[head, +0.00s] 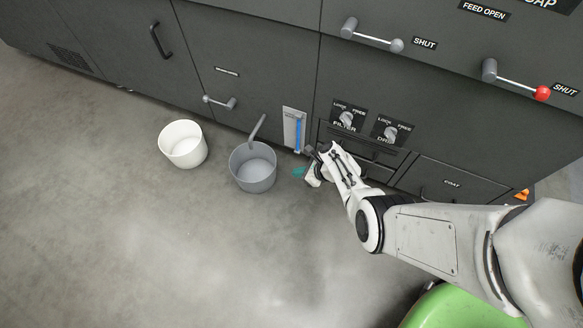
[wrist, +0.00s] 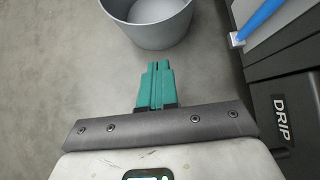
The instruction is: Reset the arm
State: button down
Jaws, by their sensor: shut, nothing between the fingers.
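My gripper (head: 299,172) is low near the cabinet's lower front, above the floor. Its teal fingertips point left toward the grey pot in the head view. In the wrist view my gripper (wrist: 156,88) has its two teal fingers pressed together with nothing between them. My arm reaches in from the lower right and is extended toward the cabinet front.
A grey pot (head: 253,176) with a handle stands on the floor close to the fingertips; it also shows in the wrist view (wrist: 150,35). A white bucket (head: 183,150) stands further left. The dark cabinet (head: 262,70) has knobs, levers and drawers. Open floor lies in front.

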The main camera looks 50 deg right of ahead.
jog(key=shift+p+v, duration=1.3)
jog(key=shift+v, duration=0.95)
jog(key=s+a+r+n+g+h, duration=0.2)
jog(key=s+a+r+n+g, duration=0.3)
jog(key=s+r+n, duration=0.75)
jog(key=s+a+r+n+g+h, duration=0.1)
jog(key=s+a+r+n+g, duration=0.4)
jog(key=r+n, duration=1.2)
notch_tip(320, 180, up, 24)
jog(key=s+a+n+t+p, duration=0.1)
jog(key=s+n+t+p, duration=0.1)
jog(key=p, duration=2.6)
jog(key=shift+s, duration=0.45)
